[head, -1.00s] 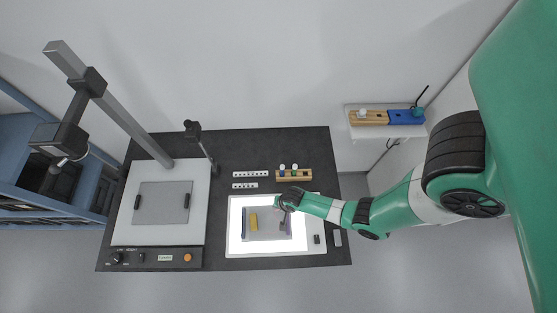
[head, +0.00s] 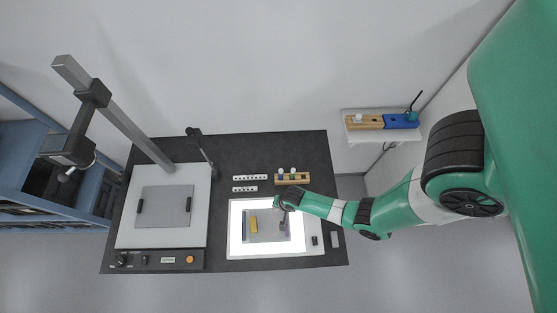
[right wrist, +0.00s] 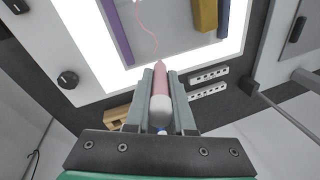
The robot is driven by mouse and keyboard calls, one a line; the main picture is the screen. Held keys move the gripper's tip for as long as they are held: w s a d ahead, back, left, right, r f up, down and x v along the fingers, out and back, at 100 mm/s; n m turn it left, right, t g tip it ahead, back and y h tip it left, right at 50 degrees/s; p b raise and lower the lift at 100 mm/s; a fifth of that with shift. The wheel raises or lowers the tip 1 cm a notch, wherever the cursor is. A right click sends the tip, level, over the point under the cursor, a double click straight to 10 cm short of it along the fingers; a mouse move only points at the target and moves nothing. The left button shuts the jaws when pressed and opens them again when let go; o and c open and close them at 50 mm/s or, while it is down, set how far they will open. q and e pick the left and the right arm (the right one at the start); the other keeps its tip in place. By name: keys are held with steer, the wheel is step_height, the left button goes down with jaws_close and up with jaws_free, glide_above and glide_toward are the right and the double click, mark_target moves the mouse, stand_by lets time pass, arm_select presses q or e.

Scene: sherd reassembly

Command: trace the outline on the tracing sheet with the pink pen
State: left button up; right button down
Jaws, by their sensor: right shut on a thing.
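My right gripper (head: 283,209) is over the lit panel, at the right part of the tracing sheet (head: 267,236). In the right wrist view it is shut on the pink pen (right wrist: 161,82), which lies between the two fingers with its tip pointing at the sheet (right wrist: 172,28). A wavy pink line (right wrist: 148,27) runs on the sheet from near the pen tip. I cannot tell whether the tip touches the sheet. The printed outline cannot be made out. My left gripper is not in view.
A yellow block (head: 254,224) and a blue bar (head: 244,226) lie at the sheet's left side; a purple bar (right wrist: 116,28) lies at another edge. A wooden rack (head: 293,179) and white perforated strips (head: 245,189) sit behind the lit panel (head: 235,251).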

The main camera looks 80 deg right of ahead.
steer(key=shift+w+p+v, duration=0.2)
steer(key=shift+p+v, duration=0.7)
steer(key=shift+v, duration=0.05)
steer(key=shift+w+p+v, duration=0.25)
steer(key=shift+p+v, duration=0.65)
steer(key=shift+v, duration=0.05)
steer(key=shift+d+r, duration=0.1)
steer(key=shift+d, duration=0.05)
